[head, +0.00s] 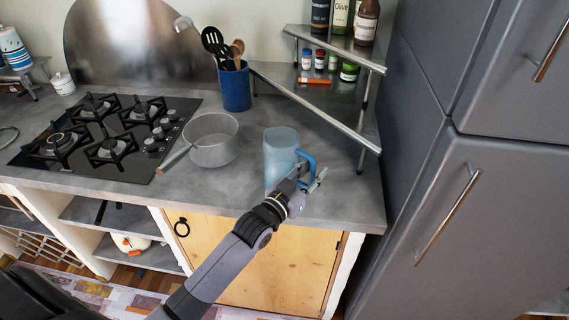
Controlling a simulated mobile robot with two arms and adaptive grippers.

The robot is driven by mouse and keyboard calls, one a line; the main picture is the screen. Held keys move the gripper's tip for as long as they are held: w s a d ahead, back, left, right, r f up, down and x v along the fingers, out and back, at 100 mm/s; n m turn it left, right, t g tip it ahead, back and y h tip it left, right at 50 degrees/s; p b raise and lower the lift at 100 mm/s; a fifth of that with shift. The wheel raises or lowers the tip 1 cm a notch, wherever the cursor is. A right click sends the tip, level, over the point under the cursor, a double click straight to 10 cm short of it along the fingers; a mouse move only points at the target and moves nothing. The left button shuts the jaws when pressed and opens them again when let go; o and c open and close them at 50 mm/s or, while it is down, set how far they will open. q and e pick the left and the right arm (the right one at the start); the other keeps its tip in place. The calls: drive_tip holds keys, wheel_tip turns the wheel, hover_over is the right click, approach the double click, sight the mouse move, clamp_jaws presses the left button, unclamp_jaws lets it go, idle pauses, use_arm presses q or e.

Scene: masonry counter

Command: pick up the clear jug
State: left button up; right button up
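The clear jug (280,152) stands upright on the grey counter near its front edge, right of the saucepan. It is translucent bluish, with a blue handle on its right side. My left gripper (312,174) is at the handle, with its fingers apart and the handle's lower part near or between them. Whether a finger touches the handle is hard to tell. The gripper hides a little of the jug's lower right side. My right gripper is out of view.
A grey saucepan (213,140) stands left of the jug, its handle pointing front left. A black gas hob (105,135) lies further left. A blue utensil pot (235,90) and a metal corner shelf (335,108) stand behind. A tall grey cabinet (455,200) closes the right side.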

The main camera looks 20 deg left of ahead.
use_arm(q)
clamp_jaws()
idle(0.7)
drive_tip(key=shift+r, duration=0.1)
